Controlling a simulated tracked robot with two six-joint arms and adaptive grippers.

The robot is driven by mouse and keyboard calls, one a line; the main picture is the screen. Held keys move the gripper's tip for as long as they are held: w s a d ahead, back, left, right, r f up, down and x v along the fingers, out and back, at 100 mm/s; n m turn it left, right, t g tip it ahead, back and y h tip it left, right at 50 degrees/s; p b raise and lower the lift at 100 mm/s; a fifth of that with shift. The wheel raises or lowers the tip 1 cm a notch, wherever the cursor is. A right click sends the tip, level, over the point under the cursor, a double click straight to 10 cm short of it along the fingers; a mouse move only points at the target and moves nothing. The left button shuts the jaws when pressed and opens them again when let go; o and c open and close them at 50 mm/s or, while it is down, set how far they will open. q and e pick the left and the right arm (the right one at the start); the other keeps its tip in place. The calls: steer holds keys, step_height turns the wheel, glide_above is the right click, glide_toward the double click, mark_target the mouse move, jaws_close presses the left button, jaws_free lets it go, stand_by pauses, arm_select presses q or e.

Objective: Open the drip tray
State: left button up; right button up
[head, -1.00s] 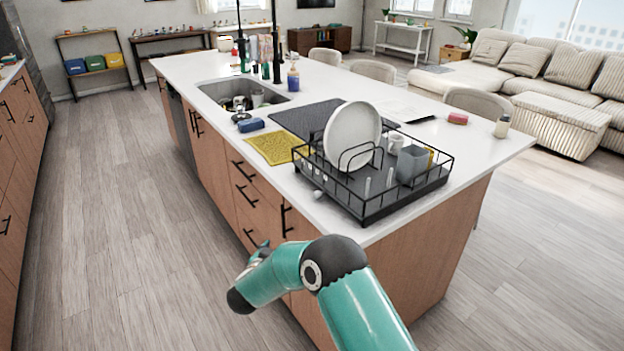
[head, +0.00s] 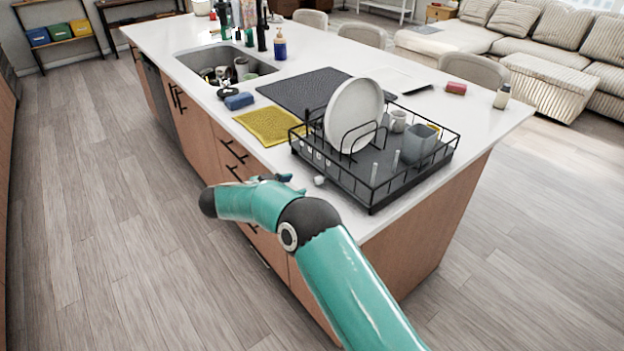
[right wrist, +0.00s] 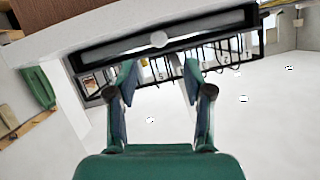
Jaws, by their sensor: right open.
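The black wire dish rack (head: 447,158) stands on the counter's near end. A dark drip tray (head: 345,182) forms its base, with a small white knob (head: 319,181) at its left front side. In the right wrist view the dark tray (right wrist: 205,31) and its white knob (right wrist: 159,39) show above my fingers. My right gripper (head: 282,180) is at the counter edge, left of the knob. In the right wrist view my right gripper (right wrist: 158,80) is open and empty, its fingers apart, with the knob roughly between their lines. No contact shows. My left gripper is out of view.
A white plate (head: 353,116), cups and a grey tumbler (head: 419,144) stand in the rack. A yellow cloth (head: 268,126), a blue sponge (head: 239,101) and a dark mat (head: 308,90) lie nearby. The island's drawer handles (head: 233,151) stick out below the counter.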

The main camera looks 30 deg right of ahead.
mark_target(316, 181)
arm_select(q)
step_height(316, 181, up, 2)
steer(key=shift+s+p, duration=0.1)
steer(key=shift+p, duration=0.75)
arm_select(e)
steer(key=x, duration=0.9)
steer(key=shift+s+r, duration=0.1)
steer(key=shift+s, duration=0.05)
